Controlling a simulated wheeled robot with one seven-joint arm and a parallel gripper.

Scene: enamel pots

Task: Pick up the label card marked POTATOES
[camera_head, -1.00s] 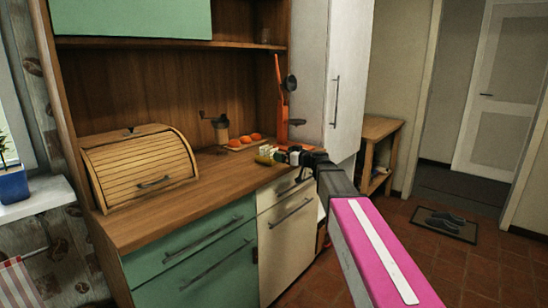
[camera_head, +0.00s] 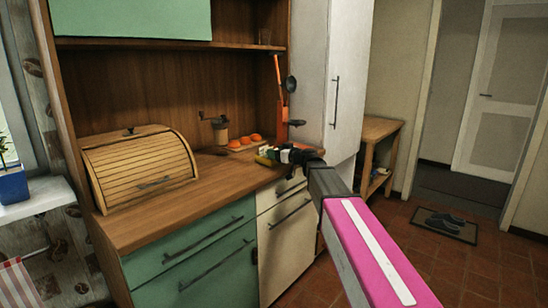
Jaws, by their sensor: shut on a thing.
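My gripper (camera_head: 270,156) is over the right front end of the wooden counter (camera_head: 225,178), at the end of my outstretched arm. It is small and dark in this view, with white, yellow-green and red bits around its tips. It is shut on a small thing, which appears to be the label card. The card's outline is mostly hidden at the fingers, and no lettering such as POTATOES can be read. I cannot tell how far it is above the counter top.
A roll-front bread box (camera_head: 140,165) stands on the left of the counter. A coffee grinder (camera_head: 219,129) and orange round items (camera_head: 245,140) on a board are behind my gripper.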

